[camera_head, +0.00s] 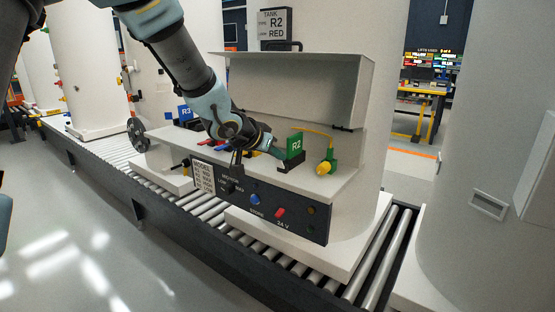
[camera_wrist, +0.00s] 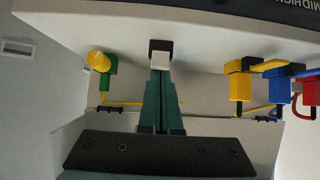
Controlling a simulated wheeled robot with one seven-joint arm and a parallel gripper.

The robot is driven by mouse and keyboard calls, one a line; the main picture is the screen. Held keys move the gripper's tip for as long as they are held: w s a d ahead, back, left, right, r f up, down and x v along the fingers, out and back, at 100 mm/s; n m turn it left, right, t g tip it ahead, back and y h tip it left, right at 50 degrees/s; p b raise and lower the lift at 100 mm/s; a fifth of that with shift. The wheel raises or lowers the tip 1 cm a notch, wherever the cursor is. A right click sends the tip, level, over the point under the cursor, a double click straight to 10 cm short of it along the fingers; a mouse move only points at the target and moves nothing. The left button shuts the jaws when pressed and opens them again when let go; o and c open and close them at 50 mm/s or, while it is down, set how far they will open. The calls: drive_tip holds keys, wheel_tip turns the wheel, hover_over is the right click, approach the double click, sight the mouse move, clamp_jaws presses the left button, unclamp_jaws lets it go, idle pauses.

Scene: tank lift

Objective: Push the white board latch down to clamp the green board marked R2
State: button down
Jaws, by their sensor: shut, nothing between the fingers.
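The green board marked R2 (camera_head: 295,146) stands upright in a small black holder (camera_head: 291,164) on the white shelf. In the wrist view the holder (camera_wrist: 160,45) lies just beyond my fingertips, with a small white block, apparently the white board latch (camera_wrist: 160,61), at it. My gripper (camera_head: 280,153) is shut and empty, its teal fingers together right beside the board's left side. In the wrist view the fingertips (camera_wrist: 160,73) meet the latch's edge in the picture; I cannot tell whether they touch it. The board itself is hidden in the wrist view.
A green and yellow connector (camera_head: 326,167) with a yellow line stands right of the board. Red, blue and yellow fittings (camera_wrist: 273,88) stand on the other side. A white panel (camera_head: 300,90) rises behind the shelf; a dark control panel (camera_head: 265,201) forms its front.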

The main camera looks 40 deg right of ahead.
sight(277, 161)
drive_tip(key=shift+a+f+h+b, duration=0.3)
drive_tip(key=shift+h+b, duration=0.6)
drive_tip(key=shift+b, duration=2.1)
drive_tip(key=h+b, duration=0.1)
drive_tip(key=b, duration=0.3)
drive_tip(key=a+f+t+h+b, duration=0.1)
drive_tip(key=b, duration=0.4)
drive_tip(key=shift+s, duration=0.15)
drive_tip(key=h+b, duration=0.1)
drive_tip(key=b, duration=0.3)
drive_tip(key=f+h+b, duration=0.1)
drive_tip(key=h+b, duration=0.1)
drive_tip(key=b, duration=0.3)
drive_tip(key=t+h+b, duration=0.1)
drive_tip(key=h+b, duration=0.1)
drive_tip(key=b, duration=0.3)
drive_tip(key=shift+s+a+f, duration=0.15)
drive_tip(key=shift+a+f, duration=0.15)
drive_tip(key=shift+a, duration=0.1)
drive_tip(key=shift+r+p, duration=0.4)
drive_tip(key=shift+r, duration=0.05)
